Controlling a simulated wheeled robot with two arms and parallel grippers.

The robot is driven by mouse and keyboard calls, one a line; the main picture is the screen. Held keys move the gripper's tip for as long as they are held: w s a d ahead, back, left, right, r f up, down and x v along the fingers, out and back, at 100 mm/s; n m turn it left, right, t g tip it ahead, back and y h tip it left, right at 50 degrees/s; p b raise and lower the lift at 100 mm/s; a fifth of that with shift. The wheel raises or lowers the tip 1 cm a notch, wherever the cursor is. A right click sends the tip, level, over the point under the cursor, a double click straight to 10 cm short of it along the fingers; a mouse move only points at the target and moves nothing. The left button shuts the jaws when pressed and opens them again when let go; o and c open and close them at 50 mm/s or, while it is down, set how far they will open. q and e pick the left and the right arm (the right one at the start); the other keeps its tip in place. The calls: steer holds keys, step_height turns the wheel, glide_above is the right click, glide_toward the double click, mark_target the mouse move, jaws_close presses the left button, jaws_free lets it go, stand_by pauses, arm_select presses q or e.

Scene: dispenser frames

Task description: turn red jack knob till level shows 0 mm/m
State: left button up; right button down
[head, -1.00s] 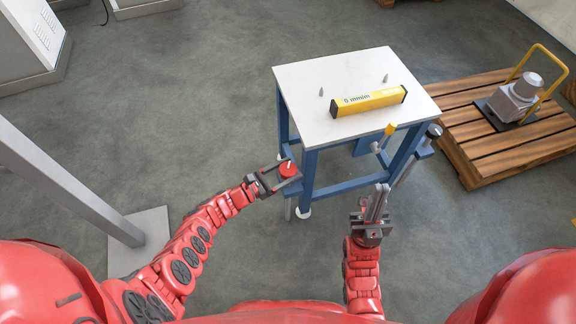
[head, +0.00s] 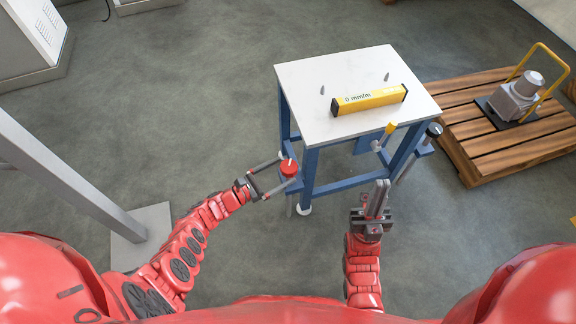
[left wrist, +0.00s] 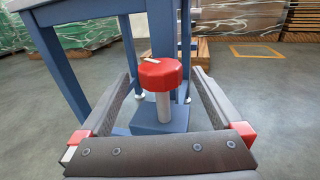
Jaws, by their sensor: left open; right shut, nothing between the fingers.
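The red jack knob (head: 289,169) sits at the left front leg of the blue-framed table; in the left wrist view the knob (left wrist: 160,73) stands on a silver post and has a white mark on top. My left gripper (head: 287,171) is open, its fingertips on either side of the knob with gaps showing. The yellow level (head: 370,100) with black ends lies on the white tabletop (head: 310,75); its small display appears to read 0 mm/m. My right gripper (head: 378,186) is shut and empty, in front of the table's right side.
A yellow-handled part (head: 389,130) and a black-topped post (head: 433,131) are at the table's right front. Two small grey pegs stand on the tabletop. A wooden pallet (head: 480,150) with a grey machine (head: 516,95) is at right. A grey post (head: 60,175) stands at left.

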arm_select(q)
steer(key=p+v, duration=0.2)
steer(key=v, duration=1.2)
